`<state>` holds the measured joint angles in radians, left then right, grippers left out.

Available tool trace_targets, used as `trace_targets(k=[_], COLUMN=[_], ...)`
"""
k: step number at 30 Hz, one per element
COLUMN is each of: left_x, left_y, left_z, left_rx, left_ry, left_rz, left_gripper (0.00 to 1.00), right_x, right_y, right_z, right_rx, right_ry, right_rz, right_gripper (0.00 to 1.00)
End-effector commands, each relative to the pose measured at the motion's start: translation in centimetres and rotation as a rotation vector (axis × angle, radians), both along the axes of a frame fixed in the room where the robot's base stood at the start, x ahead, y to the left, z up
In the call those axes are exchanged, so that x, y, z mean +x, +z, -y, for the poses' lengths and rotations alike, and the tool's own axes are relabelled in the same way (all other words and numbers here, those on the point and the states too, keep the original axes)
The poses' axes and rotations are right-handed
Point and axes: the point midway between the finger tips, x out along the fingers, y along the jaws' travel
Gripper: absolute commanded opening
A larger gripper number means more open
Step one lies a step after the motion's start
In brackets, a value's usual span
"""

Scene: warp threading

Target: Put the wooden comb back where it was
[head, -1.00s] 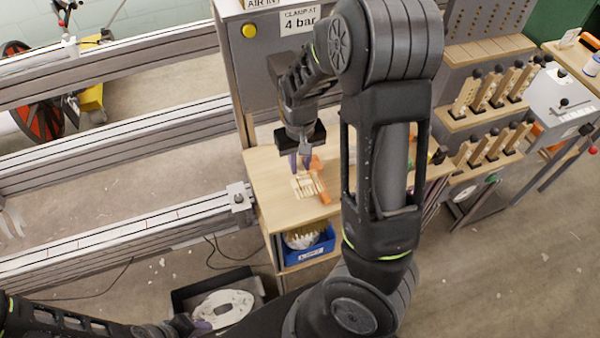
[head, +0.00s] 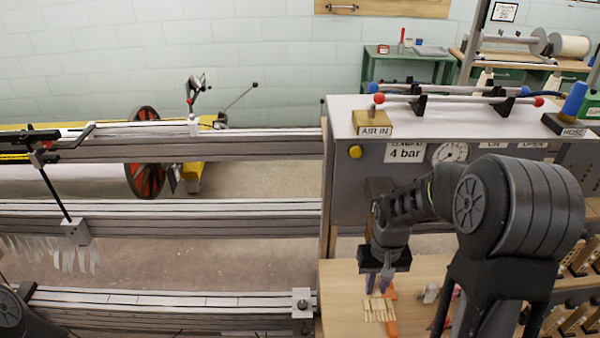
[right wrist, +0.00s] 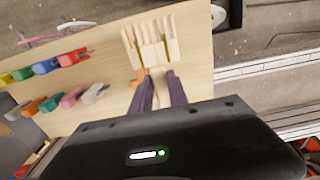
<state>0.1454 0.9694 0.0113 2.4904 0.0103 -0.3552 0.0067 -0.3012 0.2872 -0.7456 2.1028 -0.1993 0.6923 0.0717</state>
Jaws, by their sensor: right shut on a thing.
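The wooden comb (head: 380,309) is pale, with several long teeth. It is at the wooden tabletop (head: 341,290) beside the machine cabinet. In the right wrist view the comb (right wrist: 152,42) points its teeth away from my gripper. My right gripper (head: 379,286) points down, its purple fingers shut on the comb's near end. In the right wrist view the fingers (right wrist: 160,90) partly hide that end. I cannot tell whether the comb touches the tabletop. My left gripper is out of view.
An orange piece (head: 391,328) lies close beside the comb. Several coloured clips (right wrist: 47,67) stand in two rows on the tabletop. The cabinet (head: 340,150) rises behind, and metal rails (head: 180,298) run left.

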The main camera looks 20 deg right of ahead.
Motion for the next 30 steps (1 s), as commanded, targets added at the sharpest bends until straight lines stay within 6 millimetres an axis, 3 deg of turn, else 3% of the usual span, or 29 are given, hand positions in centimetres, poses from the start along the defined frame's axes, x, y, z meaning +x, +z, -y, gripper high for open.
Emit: trace_targets(k=[5, 8, 11, 15, 21, 25, 30], left_x=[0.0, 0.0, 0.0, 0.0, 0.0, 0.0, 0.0], left_y=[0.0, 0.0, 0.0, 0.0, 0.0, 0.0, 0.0], left_z=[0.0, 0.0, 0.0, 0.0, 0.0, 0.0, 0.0], left_rx=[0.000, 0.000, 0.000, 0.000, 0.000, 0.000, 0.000], left_ry=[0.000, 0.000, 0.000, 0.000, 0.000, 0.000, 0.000], left_rz=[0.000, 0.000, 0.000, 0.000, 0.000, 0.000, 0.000], left_gripper=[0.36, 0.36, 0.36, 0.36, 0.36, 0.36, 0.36], right_x=[0.5, 1.9, 4.3, 7.9, 11.4, 12.1, 12.2], right_y=[0.2, 0.9, 2.1, 4.3, 7.1, 8.0, 8.2], right_z=[-0.3, -1.3, -3.3, -7.5, -13.7, -15.7, -16.0], right_rx=[-0.001, -0.005, -0.010, -0.012, -0.005, -0.001, 0.000], right_ry=[0.011, 0.042, 0.096, 0.190, 0.302, 0.333, 0.338], right_rz=[0.001, 0.002, 0.003, 0.003, 0.002, 0.001, 0.000], right_gripper=[0.00, 0.00, 0.00, 0.00, 0.00, 0.00, 0.00])
